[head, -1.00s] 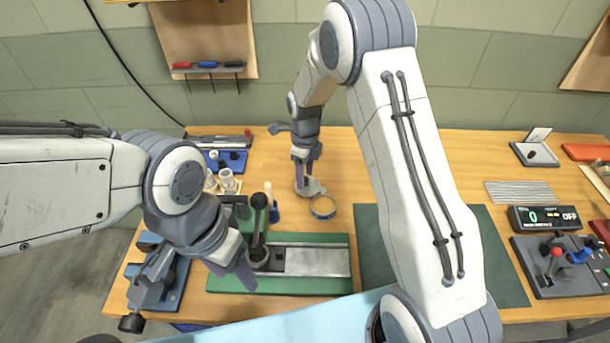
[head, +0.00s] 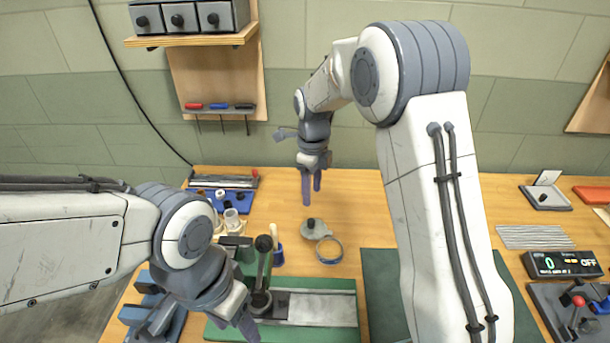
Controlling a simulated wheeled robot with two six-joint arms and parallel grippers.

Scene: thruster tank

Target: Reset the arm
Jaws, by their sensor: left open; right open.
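My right arm reaches across the middle of the head view, and its gripper (head: 311,188) hangs above the back of the table. Its two purple fingers are apart with nothing between them. A grey disc with a black knob (head: 315,229) lies on the table just below it, not touching it. My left gripper (head: 244,328) is low at the left, open, beside the round base of a black-handled lever press (head: 261,285) on a green plate (head: 340,325). Whether its fingers touch the press I cannot tell.
A blue-rimmed ring (head: 329,250) lies right of the disc. White cups (head: 231,218), a blue vise (head: 150,312) and a blue tray (head: 236,205) crowd the left. A display box (head: 562,264) and a joystick panel (head: 580,312) stand right. Shelf drawers (head: 190,17) hang above.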

